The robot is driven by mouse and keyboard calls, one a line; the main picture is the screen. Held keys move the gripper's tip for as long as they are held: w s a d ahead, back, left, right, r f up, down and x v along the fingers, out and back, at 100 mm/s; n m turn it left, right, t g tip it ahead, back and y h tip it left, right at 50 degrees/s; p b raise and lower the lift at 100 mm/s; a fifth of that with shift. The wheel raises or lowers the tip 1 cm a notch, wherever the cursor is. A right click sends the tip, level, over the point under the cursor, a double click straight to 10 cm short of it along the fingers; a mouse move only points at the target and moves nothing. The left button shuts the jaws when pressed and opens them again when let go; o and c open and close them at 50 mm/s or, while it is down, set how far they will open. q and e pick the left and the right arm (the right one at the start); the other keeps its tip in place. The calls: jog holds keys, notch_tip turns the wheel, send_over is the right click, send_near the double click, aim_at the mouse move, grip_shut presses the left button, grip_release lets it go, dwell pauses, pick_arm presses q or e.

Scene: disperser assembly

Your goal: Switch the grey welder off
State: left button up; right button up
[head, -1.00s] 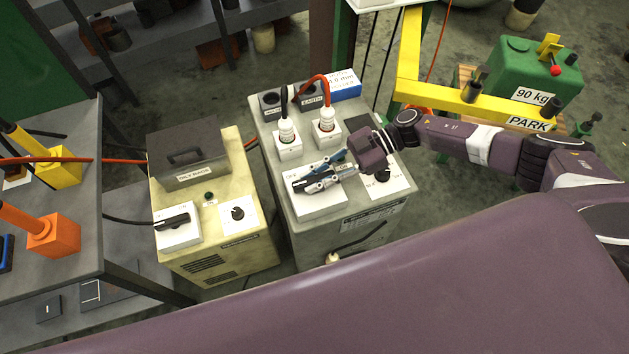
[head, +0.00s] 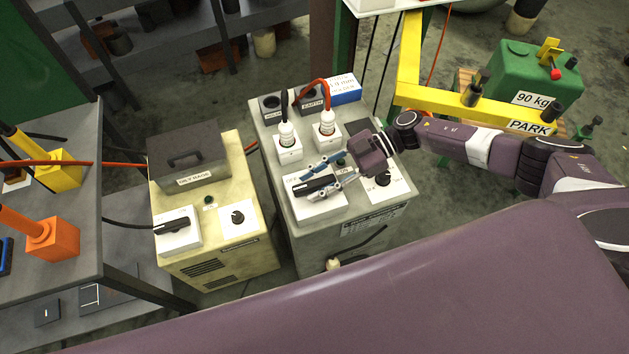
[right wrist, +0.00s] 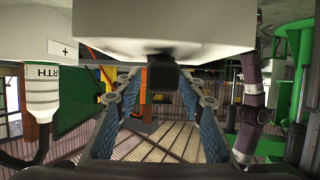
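The grey welder (head: 345,228) stands in the middle of the head view. On its top is a white switch plate (head: 312,208) with a black lever (head: 313,186) lying roughly crosswise in the picture. A label near the lever's right end seems to read ON; lettering at its left is partly legible. My right gripper (head: 324,174) reaches in from the right, its blue fingers spread on either side of the lever, apart from each other. In the right wrist view the fingers (right wrist: 157,100) are wide apart, with a dark block, likely the lever's end, between them. My left gripper is not in view.
Two white cable plugs (head: 287,138) and a knob (head: 383,180) sit on the same welder. A cream welder (head: 215,255) with its own switch stands to the left. A yellow frame (head: 450,100) stands behind my right arm.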

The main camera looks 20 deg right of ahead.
jog(key=v, duration=1.2)
jog(key=shift+s, duration=0.1)
